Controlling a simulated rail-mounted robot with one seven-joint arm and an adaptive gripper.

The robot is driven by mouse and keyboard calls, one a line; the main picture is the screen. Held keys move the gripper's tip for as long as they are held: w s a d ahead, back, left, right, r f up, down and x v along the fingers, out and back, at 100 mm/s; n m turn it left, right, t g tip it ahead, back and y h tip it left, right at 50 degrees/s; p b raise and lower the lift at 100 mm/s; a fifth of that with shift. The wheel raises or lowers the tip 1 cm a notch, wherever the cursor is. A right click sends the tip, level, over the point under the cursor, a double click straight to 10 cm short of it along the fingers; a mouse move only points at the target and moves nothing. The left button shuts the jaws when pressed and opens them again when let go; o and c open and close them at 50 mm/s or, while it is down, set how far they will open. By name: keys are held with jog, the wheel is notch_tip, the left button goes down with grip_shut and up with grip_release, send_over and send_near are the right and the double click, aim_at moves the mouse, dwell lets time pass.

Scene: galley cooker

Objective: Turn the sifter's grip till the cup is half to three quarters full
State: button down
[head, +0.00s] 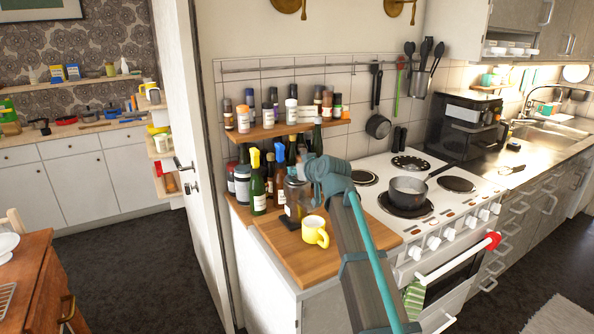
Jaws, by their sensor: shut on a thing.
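The sifter (296,204) looks like a clear, brownish container on a dark base, standing on the wooden worktop left of the cooker. My gripper (305,158) is at its top, at the end of my teal-and-grey arm, and is shut on the sifter's grip. The grip itself is mostly hidden by my gripper and wrist. The yellow cup (315,232) stands upright on the worktop, in front of the sifter and slightly right of it. Its opening faces up, but the picture is too small to tell how full it is.
Several bottles, including a green one with a yellow top (257,187), crowd the worktop left of and behind the sifter. A wooden spice shelf (285,129) hangs above. The white cooker (400,222) with a grey pot (409,191) is at right. The worktop's front (300,262) is clear.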

jog(key=c, duration=1)
grip_release()
jog(key=shift+s+d, duration=0.1)
jog(key=v, duration=1.1)
jog(key=shift+s+d+r, duration=0.15)
jog(key=shift+s+r, duration=0.05)
jog(key=shift+s, duration=0.1)
